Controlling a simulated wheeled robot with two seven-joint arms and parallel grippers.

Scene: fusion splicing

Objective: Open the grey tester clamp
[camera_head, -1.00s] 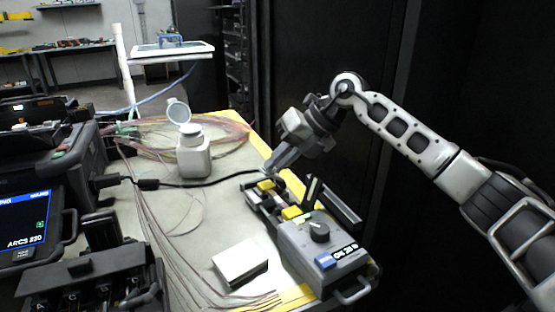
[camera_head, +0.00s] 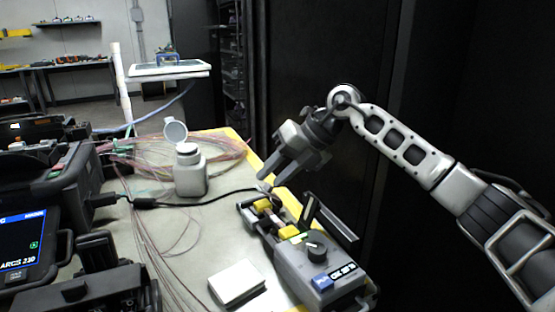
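The grey tester (camera_head: 318,268) stands at the right front of the table, with a black knob, a blue label and a front handle. Its clamp area (camera_head: 270,220) at the far end has yellow blocks, and a dark flap (camera_head: 331,217) stands raised along its right side. My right gripper (camera_head: 271,180) hangs above and just beyond the tester's far end. Its two fingers look apart, with nothing seen between them, and it appears clear of the clamp. My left gripper is not in view.
A white bottle (camera_head: 190,174) with a raised round lid stands mid-table. A white box (camera_head: 237,282) lies left of the tester. Black devices with a screen (camera_head: 22,240) fill the left. Thin fibres and a black cable (camera_head: 185,204) cross the table. A dark cabinet stands behind my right arm.

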